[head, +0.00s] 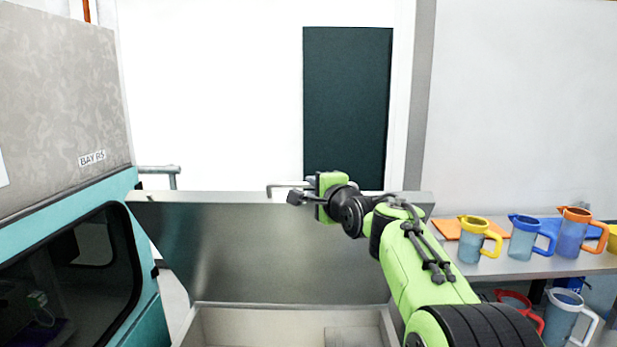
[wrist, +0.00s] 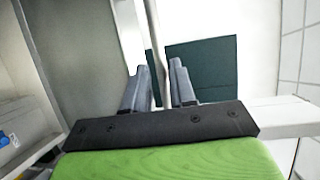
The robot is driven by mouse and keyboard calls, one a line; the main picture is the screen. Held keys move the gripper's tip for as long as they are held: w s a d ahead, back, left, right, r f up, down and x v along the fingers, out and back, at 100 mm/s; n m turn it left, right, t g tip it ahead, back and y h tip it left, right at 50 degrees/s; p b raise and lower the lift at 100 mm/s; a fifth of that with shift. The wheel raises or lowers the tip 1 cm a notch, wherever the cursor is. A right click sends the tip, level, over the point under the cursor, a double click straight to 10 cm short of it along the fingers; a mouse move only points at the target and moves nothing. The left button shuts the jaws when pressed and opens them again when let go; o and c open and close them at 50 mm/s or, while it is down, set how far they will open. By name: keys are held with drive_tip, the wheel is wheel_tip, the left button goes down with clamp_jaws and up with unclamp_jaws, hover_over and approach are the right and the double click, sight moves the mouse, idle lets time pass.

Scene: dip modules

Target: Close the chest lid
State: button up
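The chest (head: 230,325) is at the bottom of the head view, with its pale interior partly showing. Its grey metal lid (head: 270,250) stands raised, nearly upright, behind the opening. A thin bent metal bar (head: 283,186), which looks like the lid's handle, shows just above the lid's top edge. My gripper (head: 300,196) is at that top edge, beside the bar. In the wrist view my two fingers (wrist: 158,85) are apart, and a thin bar (wrist: 154,45) runs between them. I cannot tell whether either finger touches it.
A teal machine (head: 140,260) stands close on the left. On the right, a grey shelf (head: 520,265) holds several coloured jugs, with more jugs below. A white wall with a dark panel (head: 347,105) is behind the lid. The space above the chest opening looks clear.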

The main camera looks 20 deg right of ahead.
sight(309, 186)
drive_tip(key=w+p, duration=0.1)
drive_tip(key=w, duration=0.2)
drive_tip(key=shift+a, duration=0.15)
drive_tip(key=shift+w+f, duration=0.1)
drive_tip(key=shift+w, duration=0.25)
drive_tip(key=shift+s, duration=0.15)
clamp_jaws()
